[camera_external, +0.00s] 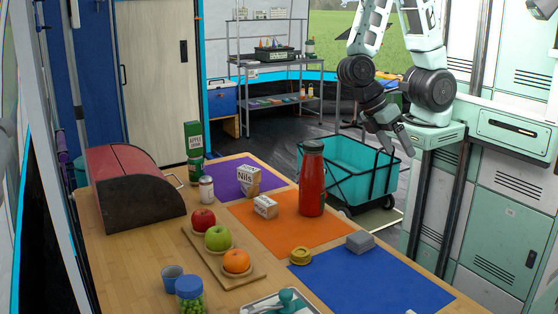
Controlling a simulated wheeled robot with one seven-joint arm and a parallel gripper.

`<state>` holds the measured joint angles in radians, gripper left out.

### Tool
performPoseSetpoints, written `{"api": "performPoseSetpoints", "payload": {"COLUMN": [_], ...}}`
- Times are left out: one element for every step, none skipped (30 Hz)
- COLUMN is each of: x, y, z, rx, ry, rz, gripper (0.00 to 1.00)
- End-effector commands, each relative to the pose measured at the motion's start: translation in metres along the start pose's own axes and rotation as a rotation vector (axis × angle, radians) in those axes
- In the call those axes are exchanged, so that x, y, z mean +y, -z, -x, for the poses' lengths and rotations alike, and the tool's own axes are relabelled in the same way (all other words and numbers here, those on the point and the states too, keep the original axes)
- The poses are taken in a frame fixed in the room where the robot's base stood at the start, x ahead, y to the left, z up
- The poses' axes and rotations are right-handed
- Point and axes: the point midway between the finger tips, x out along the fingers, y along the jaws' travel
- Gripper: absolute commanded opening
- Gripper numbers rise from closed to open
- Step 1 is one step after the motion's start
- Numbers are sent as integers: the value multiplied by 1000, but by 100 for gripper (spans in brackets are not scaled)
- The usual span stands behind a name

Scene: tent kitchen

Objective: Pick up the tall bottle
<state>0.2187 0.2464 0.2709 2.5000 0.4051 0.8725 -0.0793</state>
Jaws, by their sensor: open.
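A tall red bottle (312,182) with a dark cap stands upright on the orange mat (275,233), near the far edge of the wooden table. My gripper (397,149) is open and empty. It hangs in the air to the right of the bottle and a little higher in the picture, clear of it. A slim green carton (194,150) marked as apple also stands upright at the back of the table, shorter than the bottle.
Small cartons stand on the purple (230,167) and orange mats. A fruit board (200,255) holds an apple pair and an orange. A bread box (134,188) stands left. A teal cart (350,165) stands behind the table.

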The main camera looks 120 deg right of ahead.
Motion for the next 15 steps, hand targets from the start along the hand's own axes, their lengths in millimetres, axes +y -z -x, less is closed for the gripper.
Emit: {"api": "performPoseSetpoints", "payload": {"x": [13,19,28,34,40,49,55,62,72,79,86,96,104,112,124], "y": [5,8,11,14,16,19,21,23,26,28,30,32,33,35,37], "z": [4,6,8,10,12,15,17,19,22,24,26,28,30,32,35], "rx": [-37,-57,-84,-102,-121,-143,-159,-173,-191,-204,-215,-230,-238,-246,-254], "ry": [76,120,182,231,281,349,401,455,529,586,643,722,782,844,926], "rz": [-104,-157,-227,-279,-331,-398,-446,-494,-556,-602,-647,-705,-747,-788,-842], "gripper": [79,79,79,79,79,79,79,79,79,79,79,79,79,79,79]}}
